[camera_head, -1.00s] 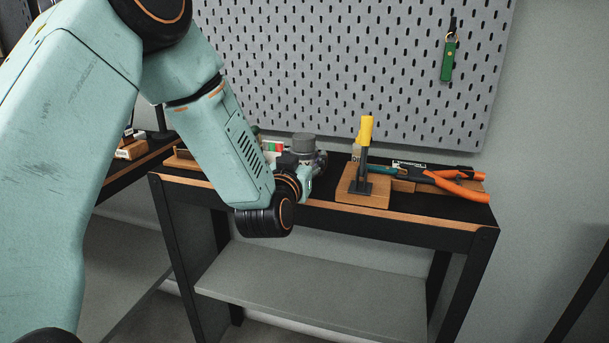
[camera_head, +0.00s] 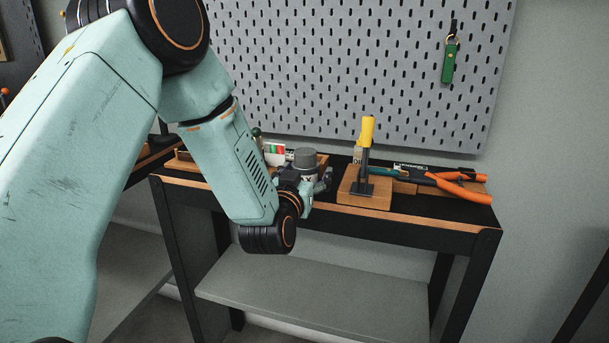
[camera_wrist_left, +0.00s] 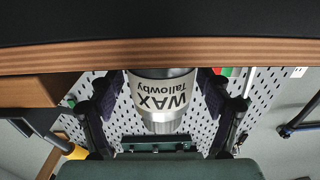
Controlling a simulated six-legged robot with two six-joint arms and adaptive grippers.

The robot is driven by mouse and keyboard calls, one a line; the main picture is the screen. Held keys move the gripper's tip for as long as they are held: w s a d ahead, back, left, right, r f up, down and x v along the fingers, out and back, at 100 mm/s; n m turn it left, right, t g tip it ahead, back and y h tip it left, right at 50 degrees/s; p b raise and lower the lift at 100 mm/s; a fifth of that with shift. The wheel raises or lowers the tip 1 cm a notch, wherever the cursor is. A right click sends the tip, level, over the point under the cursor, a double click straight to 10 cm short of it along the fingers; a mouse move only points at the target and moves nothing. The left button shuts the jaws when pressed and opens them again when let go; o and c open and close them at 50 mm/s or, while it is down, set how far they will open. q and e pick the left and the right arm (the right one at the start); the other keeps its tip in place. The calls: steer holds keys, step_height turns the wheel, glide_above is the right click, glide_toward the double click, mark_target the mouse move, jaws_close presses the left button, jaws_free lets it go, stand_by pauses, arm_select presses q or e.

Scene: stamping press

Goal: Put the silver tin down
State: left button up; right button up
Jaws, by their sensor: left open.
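The silver tin (camera_head: 305,158) has a grey lid and stands upright over the left half of the workbench top. In the left wrist view the tin (camera_wrist_left: 163,108) appears upside down, with a pale band reading "WAX Tallowby". Its base is cut off by the bench's wooden edge, so I cannot see directly whether it touches the top. My left gripper (camera_head: 315,184) is around the tin, one finger on each side in the wrist view (camera_wrist_left: 163,88). Its jaws are open; any gap at the pads is small. My right gripper is out of view.
The black workbench (camera_head: 400,229) has a wooden front edge. A wooden block (camera_head: 362,200) with a yellow-topped upright stands right of the tin. Orange-handled pliers (camera_head: 462,190) lie farther right. A small red, white and green item (camera_head: 274,153) is close on the left. A pegboard (camera_head: 350,60) rises behind.

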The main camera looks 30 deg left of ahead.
arm_select(q)
steer(key=p+v, duration=0.1)
steer(key=v, duration=1.1)
